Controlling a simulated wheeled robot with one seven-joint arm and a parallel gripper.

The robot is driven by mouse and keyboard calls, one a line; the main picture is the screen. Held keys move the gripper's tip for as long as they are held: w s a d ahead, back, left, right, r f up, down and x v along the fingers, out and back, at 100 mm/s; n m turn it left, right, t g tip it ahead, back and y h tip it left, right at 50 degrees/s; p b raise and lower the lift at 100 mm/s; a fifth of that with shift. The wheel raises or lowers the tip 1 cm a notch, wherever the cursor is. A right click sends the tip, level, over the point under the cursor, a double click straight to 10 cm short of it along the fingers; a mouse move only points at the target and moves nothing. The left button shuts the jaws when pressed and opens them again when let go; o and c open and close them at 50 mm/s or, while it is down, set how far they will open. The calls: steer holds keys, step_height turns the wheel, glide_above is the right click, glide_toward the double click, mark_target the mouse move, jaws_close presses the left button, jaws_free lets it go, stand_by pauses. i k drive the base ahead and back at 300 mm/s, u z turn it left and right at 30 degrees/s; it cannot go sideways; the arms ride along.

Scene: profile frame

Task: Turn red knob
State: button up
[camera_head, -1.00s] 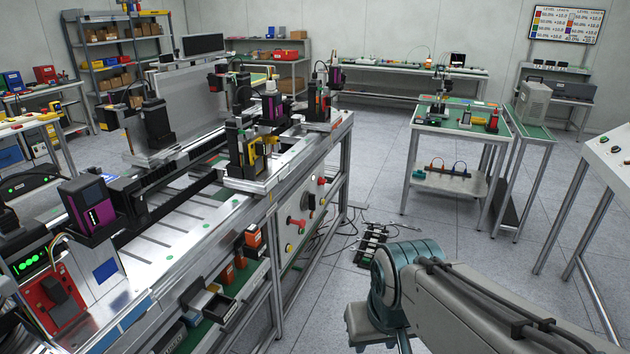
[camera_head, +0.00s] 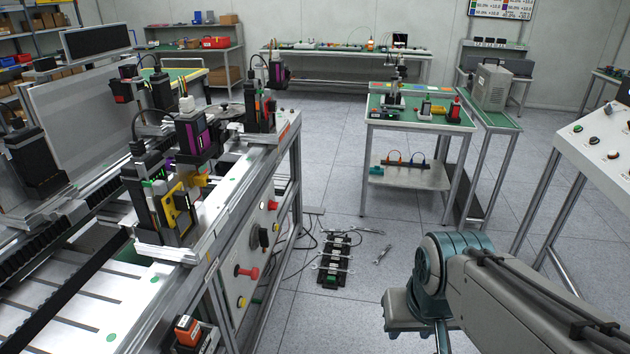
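A red handle-like knob (camera_head: 247,271) sticks out from the grey side panel (camera_head: 232,292) of the long metal machine frame at left. A smaller red button or knob (camera_head: 272,205) sits higher and farther along the same panel, beside a black round knob (camera_head: 263,236). I cannot tell from the view which one the task means. My arm reaches in at the lower right, apart from the panel.
The machine frame (camera_head: 200,225) fills the left side. A black rack with cables and tools (camera_head: 336,258) lies on the floor beside it. A small table (camera_head: 419,115) stands ahead, and the console (camera_head: 590,135) is at right.

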mark_target(273, 206)
steer(key=u, duration=0.2)
steer(key=i, duration=1.9)
steer(key=u, duration=0.65)
